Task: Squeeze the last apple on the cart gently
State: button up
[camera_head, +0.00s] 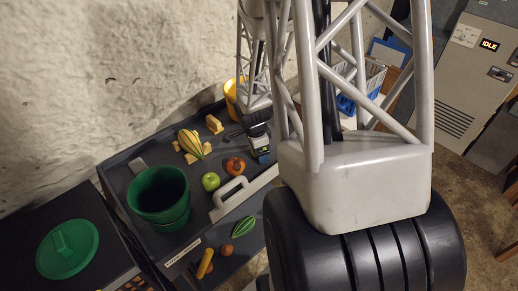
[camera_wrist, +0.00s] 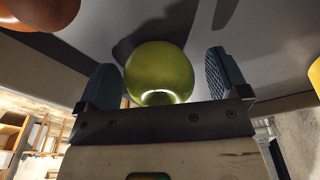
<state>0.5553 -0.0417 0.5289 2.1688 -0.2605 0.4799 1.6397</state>
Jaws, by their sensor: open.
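A green apple (camera_head: 210,181) sits on the dark cart (camera_head: 120,178), to the right of a green bucket. My gripper (camera_head: 262,155) is up and to the right of it in the head view, with a gap between them. In the wrist view the apple (camera_wrist: 158,72) appears between the two blue-padded fingers of my gripper (camera_wrist: 163,78). The fingers are apart and neither visibly presses on it.
An orange-red round item (camera_head: 235,166) lies between the apple and my gripper. A white handle (camera_head: 230,195) is just below the apple.

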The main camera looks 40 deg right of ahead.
jog(key=shift+r, duration=0.2)
jog(key=shift+w+a+r, duration=0.1)
jog(key=shift+a+r, duration=0.1)
jog(key=shift+r, duration=1.65)
jog(key=shift+w+a+r, duration=0.1)
jog(key=shift+a+r, duration=0.1)
jog(key=shift+r, duration=1.6)
jog(key=shift+a+r, duration=0.2)
jog(key=shift+r, duration=0.05)
jog(key=s+a+r+n+t, duration=0.2)
jog(key=s+a+r+n, duration=0.1)
jog(key=a+r+n, duration=1)
jog(key=s+a+r+n, duration=0.4)
jog(key=s+a, duration=0.1)
jog(key=a, duration=0.2)
jog(key=s+a+r+n+t+y, duration=0.1)
jog(key=s+a+r+n, duration=0.4)
jog(key=a, duration=0.3)
jog(key=shift+s+r, duration=0.25)
jog(key=shift+s, duration=0.45)
